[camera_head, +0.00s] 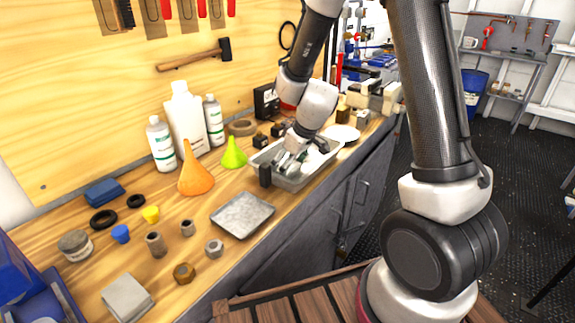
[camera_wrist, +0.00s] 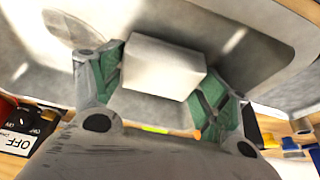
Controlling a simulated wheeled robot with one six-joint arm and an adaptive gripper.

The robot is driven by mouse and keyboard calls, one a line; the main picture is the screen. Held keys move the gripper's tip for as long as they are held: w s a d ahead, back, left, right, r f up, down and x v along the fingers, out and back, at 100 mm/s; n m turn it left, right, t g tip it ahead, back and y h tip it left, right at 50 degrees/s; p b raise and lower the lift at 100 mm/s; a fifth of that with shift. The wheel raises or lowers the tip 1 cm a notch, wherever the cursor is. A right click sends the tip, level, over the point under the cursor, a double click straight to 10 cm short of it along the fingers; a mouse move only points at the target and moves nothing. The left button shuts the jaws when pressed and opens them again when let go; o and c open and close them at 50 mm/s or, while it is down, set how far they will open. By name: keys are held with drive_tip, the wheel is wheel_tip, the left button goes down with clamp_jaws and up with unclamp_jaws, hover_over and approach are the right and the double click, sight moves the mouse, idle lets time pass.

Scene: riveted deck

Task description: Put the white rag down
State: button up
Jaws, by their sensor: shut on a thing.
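The white rag (camera_wrist: 162,68) shows in the wrist view as a pale, block-shaped folded piece between the green-padded fingers of my gripper (camera_wrist: 163,88). My gripper is shut on it. Behind the rag is the inside of a grey metal tray (camera_wrist: 265,55). In the head view, my gripper (camera_head: 287,160) points down into this tray (camera_head: 318,178) on the wooden workbench. The rag is mostly hidden there by the gripper. I cannot tell whether the rag touches the tray floor.
An orange funnel (camera_head: 196,178) and a green funnel (camera_head: 233,154) stand left of the tray. A shallow metal plate (camera_head: 242,214) lies nearer, by the bench edge. White bottles (camera_head: 186,118) stand against the wall. A white round dish (camera_head: 343,133) is beyond the tray.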

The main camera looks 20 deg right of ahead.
drive_tip(key=shift+f, duration=0.15)
drive_tip(key=o, duration=0.9)
drive_tip(key=v, duration=1.2)
drive_tip(key=s+d+r+m+h, duration=0.1)
drive_tip(key=s+d+r+m, duration=0.1)
drive_tip(key=s+d+r, duration=0.2)
drive_tip(key=s+d+r+m, duration=0.2)
drive_tip(key=s+d+r, duration=0.2)
drive_tip(key=s, duration=0.7)
drive_tip(key=s+d+r+m+h, duration=0.1)
drive_tip(key=s+d+r+m, duration=0.2)
drive_tip(key=s, duration=0.4)
drive_tip(key=shift+s+d+r+t+h, duration=0.2)
drive_tip(key=shift+d+r+t+h, duration=0.1)
drive_tip(key=shift+d+r, duration=0.2)
